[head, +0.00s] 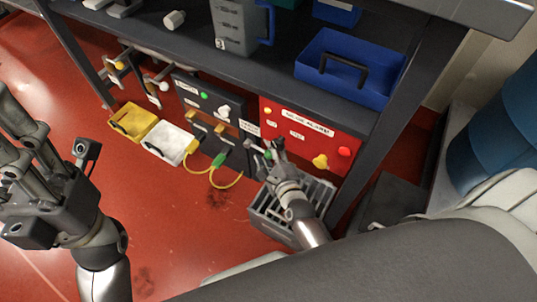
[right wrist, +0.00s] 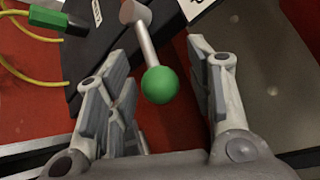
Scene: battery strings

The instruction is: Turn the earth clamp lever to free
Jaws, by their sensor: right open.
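The earth clamp lever is a grey metal rod with a green ball knob (right wrist: 160,85) in the right wrist view. It rises from a pivot (right wrist: 136,12) on a dark housing. My right gripper (right wrist: 160,65) is open, with its fingers on both sides of the knob and visible gaps to it. In the head view my right gripper (head: 268,150) is at the lower left of the red panel, and the knob is partly hidden by fingers. My left gripper (head: 50,122) is open and empty at the left, far from the lever.
A green plug (head: 219,160) with yellow-green cables hangs left of the right gripper. A red panel (head: 315,118) with knobs is just behind it. A grey slotted crate (head: 268,222) stands below. Yellow (head: 133,122) and white (head: 168,143) boxes are further left. The red floor is open in front.

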